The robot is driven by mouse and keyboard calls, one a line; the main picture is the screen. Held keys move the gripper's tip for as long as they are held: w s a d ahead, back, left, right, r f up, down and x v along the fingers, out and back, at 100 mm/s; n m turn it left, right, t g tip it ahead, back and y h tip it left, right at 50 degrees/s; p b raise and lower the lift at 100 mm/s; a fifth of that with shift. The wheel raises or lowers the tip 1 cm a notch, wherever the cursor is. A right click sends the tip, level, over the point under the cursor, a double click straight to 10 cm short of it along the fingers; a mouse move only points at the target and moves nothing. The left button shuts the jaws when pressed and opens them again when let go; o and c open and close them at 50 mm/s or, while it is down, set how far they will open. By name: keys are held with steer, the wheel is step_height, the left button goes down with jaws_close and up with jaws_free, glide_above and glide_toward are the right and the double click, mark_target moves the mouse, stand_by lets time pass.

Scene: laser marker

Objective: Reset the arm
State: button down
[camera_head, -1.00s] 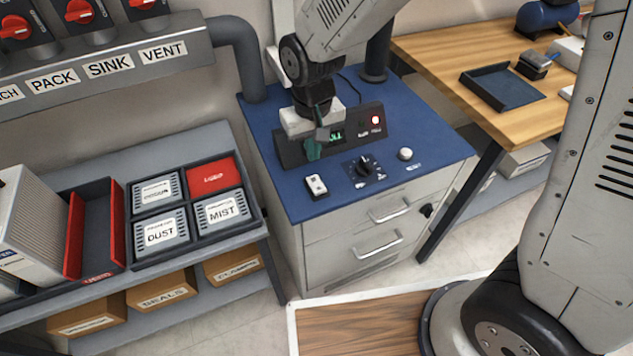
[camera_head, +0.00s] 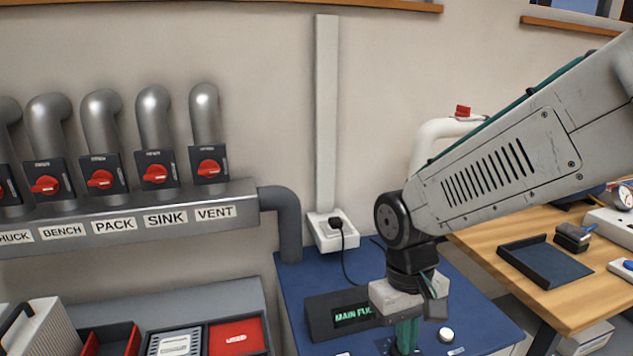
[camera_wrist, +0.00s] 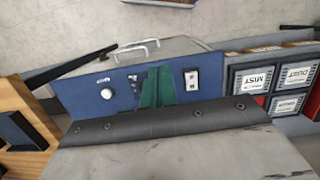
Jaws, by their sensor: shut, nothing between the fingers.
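My arm reaches in from the right in the head view and bends down at its wrist over the blue-topped cabinet (camera_head: 292,285). My gripper (camera_head: 407,335) points down with its green fingers together and nothing between them. The wrist view shows the green fingers (camera_wrist: 157,88) over the blue top, between a white round knob (camera_wrist: 107,93) and a white switch (camera_wrist: 191,79). The fingers hide part of the dark dial behind them.
A wooden bench (camera_head: 490,255) with a dark tray (camera_head: 545,268) stands at the right. Red valve knobs (camera_head: 155,173) line the wall above a labelled grey duct (camera_head: 120,222). Open wall space lies above the cabinet.

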steer(key=s+d+r+m+t, duration=0.3)
steer(key=s+d+r, duration=0.8)
steer(key=d, duration=0.1)
steer(key=shift+m+y, duration=0.3)
steer(key=shift+y, duration=0.1)
